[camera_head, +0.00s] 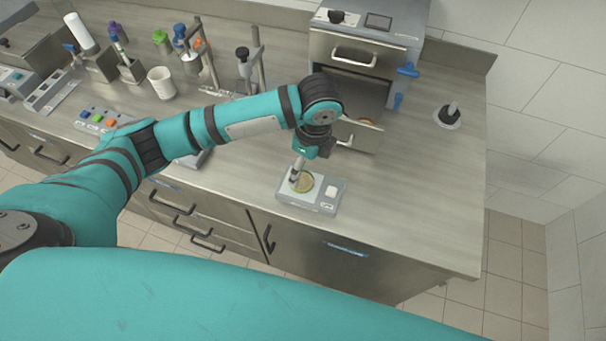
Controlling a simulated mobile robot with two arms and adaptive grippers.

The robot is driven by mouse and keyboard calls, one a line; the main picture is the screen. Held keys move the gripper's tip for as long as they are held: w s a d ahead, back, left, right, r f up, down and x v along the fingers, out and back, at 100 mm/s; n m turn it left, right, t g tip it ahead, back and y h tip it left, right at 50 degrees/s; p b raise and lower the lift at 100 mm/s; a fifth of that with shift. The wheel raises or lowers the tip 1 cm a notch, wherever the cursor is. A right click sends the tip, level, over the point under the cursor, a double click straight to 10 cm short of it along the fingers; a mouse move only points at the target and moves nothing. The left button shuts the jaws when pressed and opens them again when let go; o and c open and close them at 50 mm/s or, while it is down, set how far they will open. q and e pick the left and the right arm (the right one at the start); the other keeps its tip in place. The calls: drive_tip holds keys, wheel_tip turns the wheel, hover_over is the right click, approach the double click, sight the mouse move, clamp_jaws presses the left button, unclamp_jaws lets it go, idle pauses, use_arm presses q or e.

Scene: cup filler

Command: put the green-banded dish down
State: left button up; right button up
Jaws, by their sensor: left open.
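A small round dish (305,183) with a yellow-green look sits on the plate of a small grey scale (325,208) on the counter. Its band is too small to make out. My left gripper (296,178) is open, pointing down at the left edge of the dish. I cannot tell whether its fingers touch the dish. The gripper hides the dish's left side. My right gripper does not show.
A metal cabinet (372,45) with an open front stands behind the scale. A black-handled tool (450,115) stands at the back right. A white cup (161,82) and several bottles stand at the back left. The counter (430,205) right of the scale is clear.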

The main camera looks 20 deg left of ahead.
use_arm(q)
drive_tip(key=r, duration=0.5)
drive_tip(key=shift+d+b, duration=0.35)
idle(0.7)
